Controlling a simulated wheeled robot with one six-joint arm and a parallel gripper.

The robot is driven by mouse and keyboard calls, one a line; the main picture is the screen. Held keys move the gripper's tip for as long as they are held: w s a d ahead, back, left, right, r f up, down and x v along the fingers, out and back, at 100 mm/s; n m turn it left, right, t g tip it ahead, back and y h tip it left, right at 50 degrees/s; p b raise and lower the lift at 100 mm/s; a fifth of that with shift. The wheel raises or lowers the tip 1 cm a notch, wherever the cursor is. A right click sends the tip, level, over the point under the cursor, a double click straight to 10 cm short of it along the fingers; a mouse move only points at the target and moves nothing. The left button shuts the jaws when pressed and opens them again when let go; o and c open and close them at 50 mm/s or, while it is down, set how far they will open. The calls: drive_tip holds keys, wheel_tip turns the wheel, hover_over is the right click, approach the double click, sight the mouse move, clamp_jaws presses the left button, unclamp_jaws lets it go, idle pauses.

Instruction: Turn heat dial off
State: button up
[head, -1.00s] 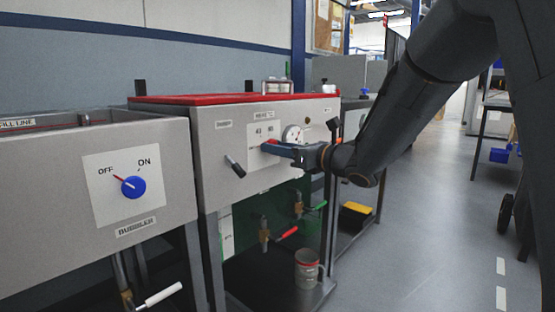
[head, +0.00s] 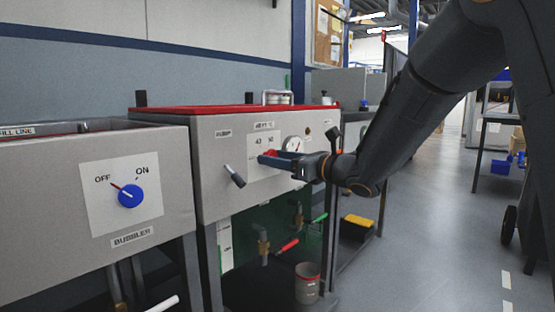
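The heat panel is a white plate (head: 254,143) labelled HEAT on the grey front of the red-topped tank (head: 222,178). Temperature numbers are printed on it, and a small red part (head: 268,154), likely the heat dial, shows at my gripper's tips. My gripper (head: 265,159) reaches in from the right, with its bluish fingers at the panel. The fingers cover most of the dial, so its pointer is hidden. I cannot tell whether the fingers are closed on it or only around it.
A round gauge (head: 293,145) sits just above my gripper. A black lever (head: 234,176) sticks out left of the panel. The bubbler tank (head: 60,190) with a blue dial (head: 131,195) stands at left. A mug (head: 307,284) is below. Open floor (head: 440,240) lies at right.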

drive_tip(key=p+v, duration=0.1)
drive_tip(key=v, duration=0.6)
drive_tip(key=shift+s+d+p, duration=0.25)
drive_tip(key=shift+d+p, duration=0.05)
drive_tip(key=shift+p, duration=0.1)
